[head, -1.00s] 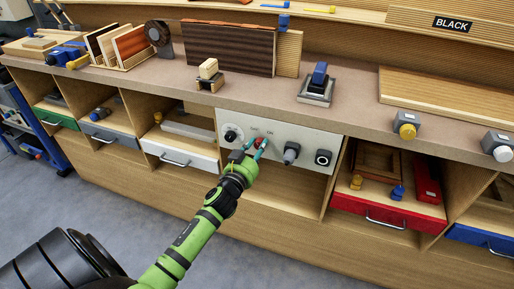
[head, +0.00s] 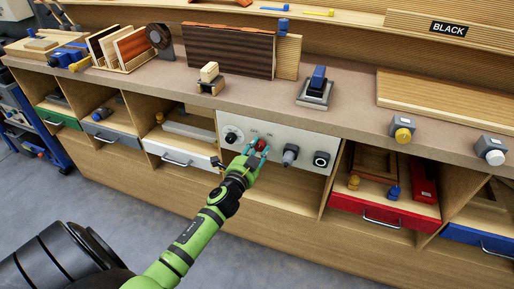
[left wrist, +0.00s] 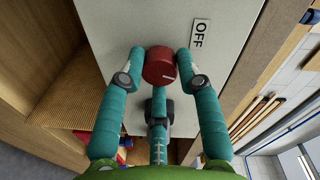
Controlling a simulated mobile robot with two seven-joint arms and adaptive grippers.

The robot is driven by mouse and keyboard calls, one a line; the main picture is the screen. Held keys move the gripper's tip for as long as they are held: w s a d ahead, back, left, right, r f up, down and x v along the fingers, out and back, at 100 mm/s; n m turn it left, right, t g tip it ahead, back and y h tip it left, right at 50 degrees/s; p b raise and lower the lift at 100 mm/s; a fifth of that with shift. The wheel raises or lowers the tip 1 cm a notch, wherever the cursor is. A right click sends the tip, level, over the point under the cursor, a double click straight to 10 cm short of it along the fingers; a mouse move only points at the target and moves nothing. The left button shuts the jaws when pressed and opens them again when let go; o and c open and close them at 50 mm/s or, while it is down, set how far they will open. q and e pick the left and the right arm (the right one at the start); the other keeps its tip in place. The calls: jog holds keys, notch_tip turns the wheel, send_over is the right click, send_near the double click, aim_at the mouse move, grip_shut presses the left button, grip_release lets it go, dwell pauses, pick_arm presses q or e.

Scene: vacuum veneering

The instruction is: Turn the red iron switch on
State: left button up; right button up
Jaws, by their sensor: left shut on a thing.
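The red iron switch (head: 261,146) is a round red knob on the pale control panel (head: 304,138) under the bench top. In the left wrist view the knob (left wrist: 159,67) shows a short white mark toward its lower right. A white label reading OFF (left wrist: 200,36) is beside it, up and to the right. My left gripper (head: 259,149) is at the panel, shut on the red knob. In the left wrist view the left gripper (left wrist: 160,72) has teal fingers at both sides of the knob and a third below it. My right gripper is not in view.
The panel also has a dial (head: 232,134) left of the switch, a grey plug-like knob (head: 290,155) and a black round fitting (head: 322,159) to the right. A white drawer (head: 180,157) and an open red drawer (head: 388,213) flank it. Floor space in front is clear.

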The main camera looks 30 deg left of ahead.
pick_arm(q)
jog(key=shift+r+m, duration=0.1)
jog(key=shift+m, duration=1.1)
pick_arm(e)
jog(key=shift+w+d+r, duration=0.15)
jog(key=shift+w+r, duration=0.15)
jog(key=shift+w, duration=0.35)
pick_arm(q)
jog(key=o, duration=1.1)
jog(key=shift+w, duration=0.1)
jog(key=shift+o, duration=0.2)
